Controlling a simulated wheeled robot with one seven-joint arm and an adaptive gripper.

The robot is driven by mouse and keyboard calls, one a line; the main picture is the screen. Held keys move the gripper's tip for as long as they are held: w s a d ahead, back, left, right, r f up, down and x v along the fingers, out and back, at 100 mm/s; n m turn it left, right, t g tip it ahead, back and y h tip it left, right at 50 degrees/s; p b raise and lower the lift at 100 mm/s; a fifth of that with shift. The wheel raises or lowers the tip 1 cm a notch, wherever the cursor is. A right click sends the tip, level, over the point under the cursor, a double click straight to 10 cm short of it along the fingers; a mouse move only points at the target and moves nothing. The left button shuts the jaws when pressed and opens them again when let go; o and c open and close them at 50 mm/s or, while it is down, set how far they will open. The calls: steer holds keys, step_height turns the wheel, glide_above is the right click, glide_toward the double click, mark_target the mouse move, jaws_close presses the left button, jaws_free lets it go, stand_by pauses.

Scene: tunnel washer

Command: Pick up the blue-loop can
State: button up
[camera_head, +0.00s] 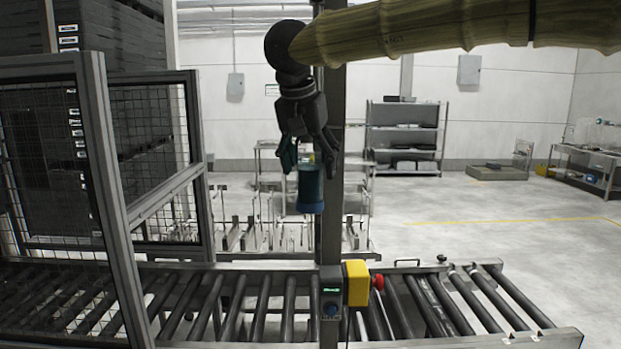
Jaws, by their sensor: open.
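The top of the can overlaps the space between the fingertips. I cannot tell whether the fingers touch it, nor what supports it; a grey post stands in line with it.
A roller conveyor (250,300) crosses the front. A yellow box with a red button (357,283) is on it near the post. A mesh guard (90,160) stands left. Metal racks (262,222) stand behind the conveyor.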

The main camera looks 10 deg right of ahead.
steer(key=shift+s+r, duration=0.1)
steer(key=shift+s, duration=0.15)
steer(key=shift+c, duration=0.6)
steer(key=shift+w, duration=0.15)
steer(key=c, duration=1.5)
steer(key=shift+o, duration=0.2)
